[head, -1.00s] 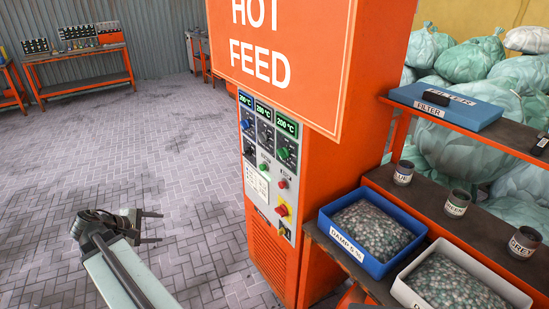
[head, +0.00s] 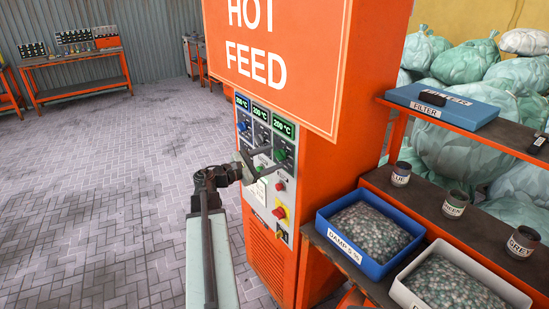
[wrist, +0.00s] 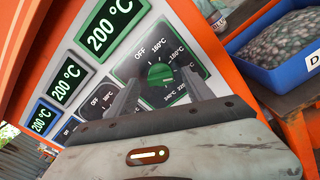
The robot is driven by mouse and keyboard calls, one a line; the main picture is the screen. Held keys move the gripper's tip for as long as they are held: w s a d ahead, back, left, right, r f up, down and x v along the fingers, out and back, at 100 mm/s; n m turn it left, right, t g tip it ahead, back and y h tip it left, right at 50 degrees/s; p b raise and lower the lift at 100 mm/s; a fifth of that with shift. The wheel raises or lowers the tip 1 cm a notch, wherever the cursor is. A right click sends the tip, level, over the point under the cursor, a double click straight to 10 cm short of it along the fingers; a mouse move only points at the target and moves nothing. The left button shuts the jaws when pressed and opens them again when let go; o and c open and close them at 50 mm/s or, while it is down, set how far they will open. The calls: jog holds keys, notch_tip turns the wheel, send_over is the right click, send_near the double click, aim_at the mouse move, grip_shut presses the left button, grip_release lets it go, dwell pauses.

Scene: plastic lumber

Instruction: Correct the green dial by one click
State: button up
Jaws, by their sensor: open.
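The green dial (wrist: 160,75) is a round knob on a dark square plate in the wrist view, with temperature marks and OFF around it. In the head view my gripper (head: 262,158) is in front of the panel, just left of the green dial (head: 280,155). The green display (head: 282,127) above it reads 200 °C.
Blue and black dials with their own 200 °C displays sit left of the green one. Below are small buttons and a red switch (head: 279,212) on yellow. A blue bin (head: 345,258) of pellets stands right of the cabinet. The floor to the left is clear.

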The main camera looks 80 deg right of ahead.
jog(key=shift+x, duration=0.8)
jog(key=shift+c, duration=0.3)
jog(key=c, duration=1)
jog(key=shift+d, duration=0.25)
grip_shut()
jog(key=shift+a, duration=0.2)
jog(key=shift+a+f+m, duration=0.1)
jog(key=shift+m, duration=3.7)
